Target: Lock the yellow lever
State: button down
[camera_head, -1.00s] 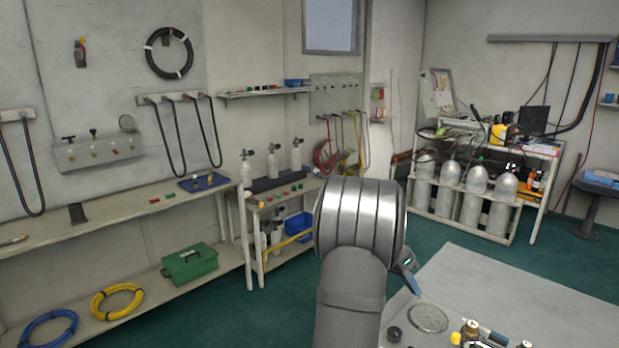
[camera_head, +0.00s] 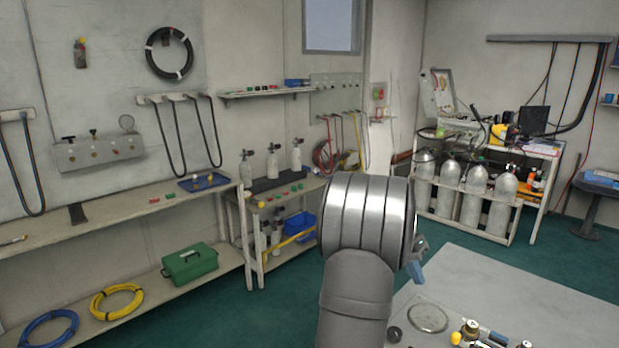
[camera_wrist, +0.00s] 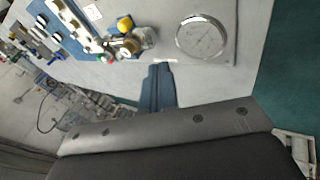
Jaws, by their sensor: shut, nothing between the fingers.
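A yellow part (camera_head: 456,338), which looks like the yellow lever's end, shows at the bottom edge of the head view beside brass and metal fittings (camera_head: 470,328) on the pale panel (camera_head: 560,300). In the wrist view the yellow part (camera_wrist: 124,25) is rounded and sits by a metal fitting (camera_wrist: 143,38). Whether the lever is locked cannot be told. My gripper (camera_wrist: 158,68) has blue-grey fingers that are shut and empty, apart from the yellow part and below it in that picture. In the head view its blue fingertip (camera_head: 415,272) shows past my wrist.
A row of pale and blue parts (camera_wrist: 75,25) is at upper left. The panel's right side is clear in the head view. Grey cylinders (camera_head: 465,190) stand in a rack behind.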

jog(key=c, duration=1.3)
grip_release()
notch_tip(320, 180, up, 8)
jog(key=t+y, duration=0.3)
jog(key=y, duration=0.3)
send_over(457, 335)
jog(key=shift+m, duration=0.3)
notch_tip(457, 335, down, 17)
jog(key=shift+f, duration=0.1)
